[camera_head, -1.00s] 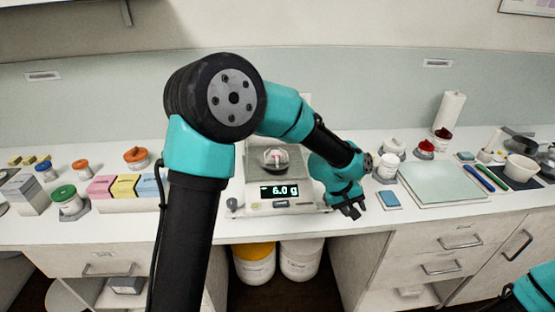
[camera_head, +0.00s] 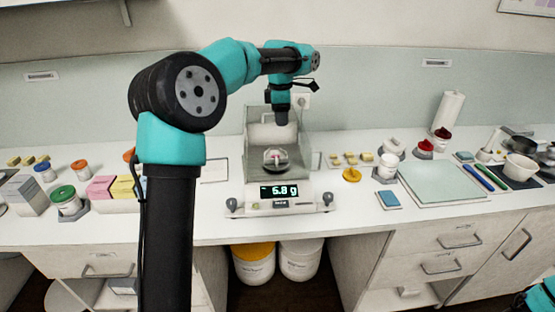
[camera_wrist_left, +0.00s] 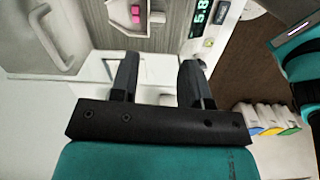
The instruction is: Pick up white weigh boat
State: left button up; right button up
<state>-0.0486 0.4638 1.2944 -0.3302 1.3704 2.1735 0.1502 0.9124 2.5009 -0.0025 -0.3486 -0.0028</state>
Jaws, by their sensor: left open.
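A small pale dish that looks like the white weigh boat (camera_head: 283,156) sits on the balance pan, with something pink in it. The balance (camera_head: 304,197) has clear shield walls, and its display reads about 5.8 g. My left gripper (camera_head: 282,118) hangs pointing down above and behind the dish, apart from it. In the wrist view its two fingers (camera_wrist_left: 158,68) are spread with nothing between them. My right gripper is out of view; only part of that arm shows at bottom right.
The shield walls (camera_head: 305,150) stand around the pan, close to my left gripper.

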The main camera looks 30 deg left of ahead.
pick_arm(q)
jog(key=shift+s+a+r+n, duration=0.1)
jog(key=shift+s+a+n, duration=0.05)
jog(key=shift+a+n, duration=0.25)
jog(key=shift+s+a+r+n, duration=0.1)
jog(key=shift+a+n, duration=0.2)
jog(key=shift+a, duration=0.2)
jog(key=shift+f, duration=0.15)
notch_tip(320, 180, down, 12)
jog(key=shift+f, duration=0.1)
jog(key=shift+w+f, duration=0.1)
jog(key=shift+f, duration=2.45)
jog(key=shift+c, duration=0.3)
jog(key=c, duration=0.5)
